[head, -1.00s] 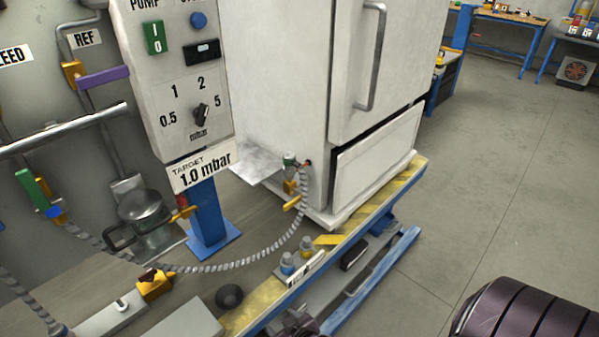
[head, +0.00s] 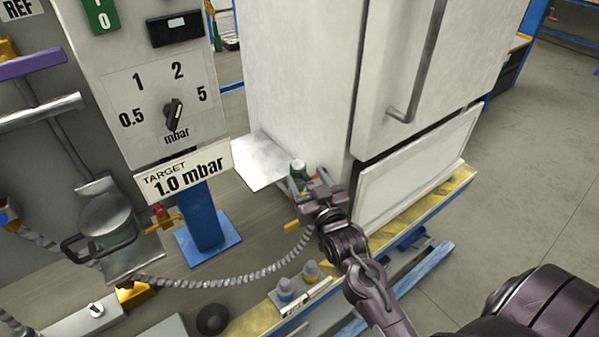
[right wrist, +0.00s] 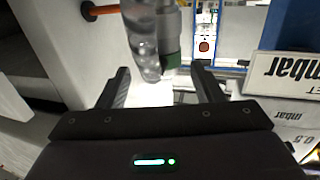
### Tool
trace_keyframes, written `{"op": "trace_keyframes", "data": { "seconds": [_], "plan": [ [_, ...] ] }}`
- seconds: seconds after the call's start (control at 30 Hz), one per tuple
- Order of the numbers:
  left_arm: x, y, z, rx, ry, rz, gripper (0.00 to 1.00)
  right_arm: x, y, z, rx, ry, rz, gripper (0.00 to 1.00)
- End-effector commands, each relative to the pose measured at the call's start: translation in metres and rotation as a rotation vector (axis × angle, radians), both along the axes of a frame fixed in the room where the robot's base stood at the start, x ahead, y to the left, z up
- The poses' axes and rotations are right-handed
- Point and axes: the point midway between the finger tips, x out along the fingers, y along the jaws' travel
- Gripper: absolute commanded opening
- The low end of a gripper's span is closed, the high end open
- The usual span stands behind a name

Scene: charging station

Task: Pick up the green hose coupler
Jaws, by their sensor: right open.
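The green hose coupler (head: 298,168) stands by the lower left edge of the white refrigerator, partly hidden behind my gripper. In the right wrist view it seems to be the grey, glassy cylinder with a green band (right wrist: 172,58), just beyond and between the fingertips. My right gripper (head: 302,183) is open and reaches up to the coupler from the front. In the right wrist view its two fingers (right wrist: 164,82) stand apart with nothing clamped between them. I cannot tell whether they touch the coupler. My left gripper is not in view.
The white refrigerator (head: 300,80) rises right behind the coupler. A metal shelf plate (head: 258,162) is at its left. A ribbed hose (head: 225,282) curves across the bench below. The pump panel (head: 150,90) with its target sign (head: 187,172) stands left.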

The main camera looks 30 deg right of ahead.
Motion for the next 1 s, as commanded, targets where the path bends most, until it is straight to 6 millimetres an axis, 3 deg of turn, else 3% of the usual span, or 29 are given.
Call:
{"op": "trace_keyframes", "data": {
  "seconds": [0.3,0.6,1.0],
  "plan": [
    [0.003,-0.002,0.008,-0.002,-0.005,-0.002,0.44,0.043,0.001,0.0,-0.001,-0.001,0.0,0.6],
    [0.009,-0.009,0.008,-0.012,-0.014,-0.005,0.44,0.047,0.001,-0.001,-0.001,0.001,0.001,0.6],
    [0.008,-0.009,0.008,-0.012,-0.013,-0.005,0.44,0.046,0.001,-0.001,-0.001,0.001,0.001,0.08]
  ]
}}
